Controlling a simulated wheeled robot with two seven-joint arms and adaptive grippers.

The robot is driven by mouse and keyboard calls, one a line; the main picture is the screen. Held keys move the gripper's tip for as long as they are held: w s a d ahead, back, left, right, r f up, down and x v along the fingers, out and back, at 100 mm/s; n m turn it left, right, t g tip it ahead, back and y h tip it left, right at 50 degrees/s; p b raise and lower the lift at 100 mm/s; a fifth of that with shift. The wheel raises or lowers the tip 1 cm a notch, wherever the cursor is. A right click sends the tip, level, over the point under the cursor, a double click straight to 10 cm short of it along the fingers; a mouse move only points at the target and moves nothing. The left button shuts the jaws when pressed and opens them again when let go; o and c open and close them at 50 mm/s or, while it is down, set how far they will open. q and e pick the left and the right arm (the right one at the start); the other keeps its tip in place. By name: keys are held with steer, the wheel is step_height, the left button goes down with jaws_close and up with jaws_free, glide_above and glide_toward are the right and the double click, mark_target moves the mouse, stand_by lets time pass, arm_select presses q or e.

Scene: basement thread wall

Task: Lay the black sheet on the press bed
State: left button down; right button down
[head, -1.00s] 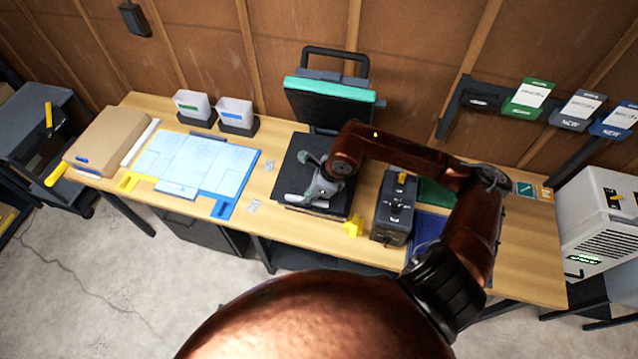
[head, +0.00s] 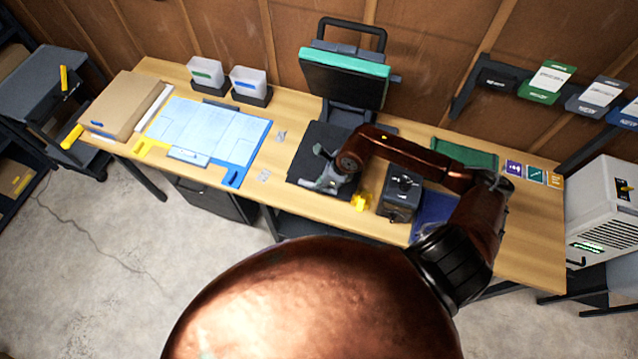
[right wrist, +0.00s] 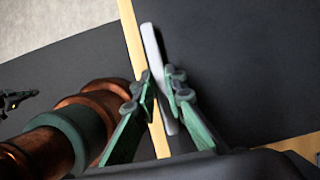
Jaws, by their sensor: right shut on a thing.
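The press stands at the back of the bench, its teal-edged upper plate (head: 345,78) raised. Its dark bed (head: 316,140) lies in front. My right gripper (head: 327,181) is low over the bed's front part. In the right wrist view its green fingers (right wrist: 165,88) are shut on a grey strip (right wrist: 153,50) along the edge of a broad black surface (right wrist: 240,65), which I take for the black sheet. Sheet and bed are both dark, so I cannot tell whether they touch. My right arm covers part of the bed. My left gripper does not show.
A black box (head: 400,197) and a yellow piece (head: 361,201) stand right of the bed. A pale blue layout (head: 210,135) and two white bins (head: 248,82) are to the left. A green mat (head: 464,154) lies behind the box.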

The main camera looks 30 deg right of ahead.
steer(key=c, duration=2)
jaws_free()
steer(key=shift+b+v, duration=1)
steer(key=shift+v, duration=5.05)
steer(key=shift+a, duration=0.15)
